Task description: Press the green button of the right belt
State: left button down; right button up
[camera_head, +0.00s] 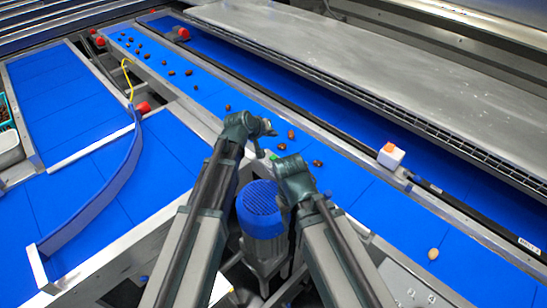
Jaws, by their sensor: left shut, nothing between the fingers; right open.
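The long blue belt (375,205) runs from the upper left to the lower right, with several brown dates (291,134) and one pale date (433,253) on it. A small green spot (275,157) shows at the near edge of this belt, between my two grippers; I cannot tell whether it is the green button. My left gripper (269,129) is shut and empty, over the near side of the belt. My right gripper (285,163) is lower, beside the green spot, and open; its fingers are hard to make out. My arms hide part of the belt's near edge.
A blue motor (261,208) stands between my arms. A white box with an orange top (391,155) sits on the rail beyond the belt. Another blue belt (165,150) with a curved blue guide (105,195) lies at the left, near a red knob (143,108).

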aim_at(272, 159)
pick_arm(q)
jog(key=shift+f+b, duration=4.15)
jog(key=shift+f, duration=0.2)
jog(key=shift+f+b, duration=0.4)
jog(key=shift+f+b, duration=0.4)
jog(key=shift+b, duration=0.05)
jog(key=shift+r, duration=0.1)
jog(key=shift+r+p, duration=0.75)
jog(key=shift+p, duration=0.15)
notch_tip(272, 159, up, 5)
jog(key=p, duration=0.5)
jog(key=shift+r, duration=0.1)
